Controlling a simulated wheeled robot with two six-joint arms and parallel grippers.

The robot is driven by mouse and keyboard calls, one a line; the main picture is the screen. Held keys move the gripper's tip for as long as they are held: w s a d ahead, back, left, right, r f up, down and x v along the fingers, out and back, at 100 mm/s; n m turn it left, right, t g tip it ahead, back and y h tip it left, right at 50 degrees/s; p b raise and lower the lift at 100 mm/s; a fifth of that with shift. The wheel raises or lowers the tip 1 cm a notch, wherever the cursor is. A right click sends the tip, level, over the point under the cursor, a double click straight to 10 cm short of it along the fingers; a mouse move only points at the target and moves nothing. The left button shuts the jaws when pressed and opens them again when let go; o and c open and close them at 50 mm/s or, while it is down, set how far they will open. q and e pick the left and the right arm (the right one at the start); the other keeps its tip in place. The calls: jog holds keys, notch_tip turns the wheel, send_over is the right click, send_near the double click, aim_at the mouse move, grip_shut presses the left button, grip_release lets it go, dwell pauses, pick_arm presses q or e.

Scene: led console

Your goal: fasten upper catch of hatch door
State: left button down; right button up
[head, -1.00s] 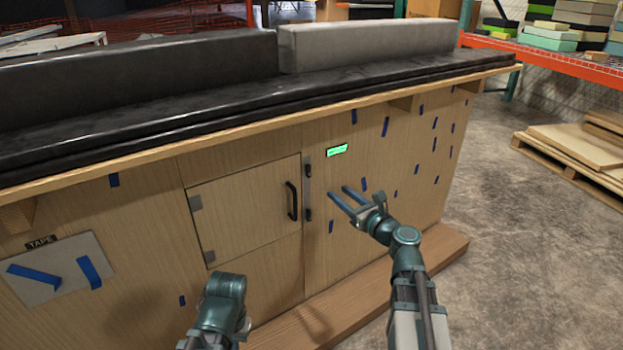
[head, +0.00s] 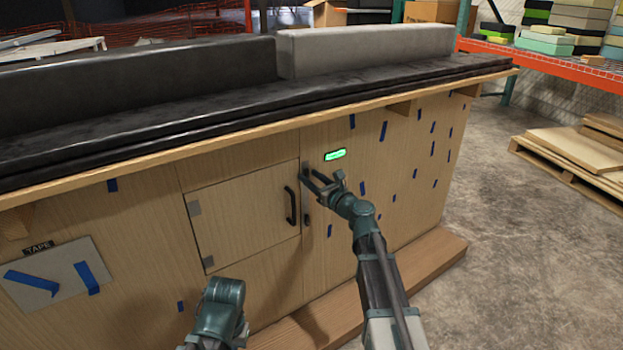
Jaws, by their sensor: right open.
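The hatch door (head: 243,215) is a square wooden panel in the console front, lying flush in its opening. It has a black handle (head: 290,206) near its right edge and grey hinges on its left edge.
A green lit display (head: 335,154) is just right of the upper catch. Blue tape strips dot the console front. A wooden plinth (head: 420,262) runs along the floor. A grey TAPE plate (head: 85,262) is at left. A pallet (head: 580,165) stands at right.

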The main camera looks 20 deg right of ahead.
grip_shut()
jog(key=shift+n, duration=0.4)
jog(key=n, duration=0.3)
jog(key=shift+a+n, duration=0.3)
jog(key=shift+n, duration=0.1)
jog(key=shift+s+a+f+n+b, duration=0.15)
jog(key=shift+f+n+b, duration=0.1)
jog(key=shift+n, duration=1.9)
jog(key=shift+a+f+n+b, duration=0.1)
jog(key=shift+f+n+b, duration=0.15)
jog(key=shift+n, duration=1.95)
jog(key=shift+s+a+f+n+b, duration=0.15)
jog(key=shift+f+n+b, duration=0.1)
jog(key=shift+n, duration=2.2)
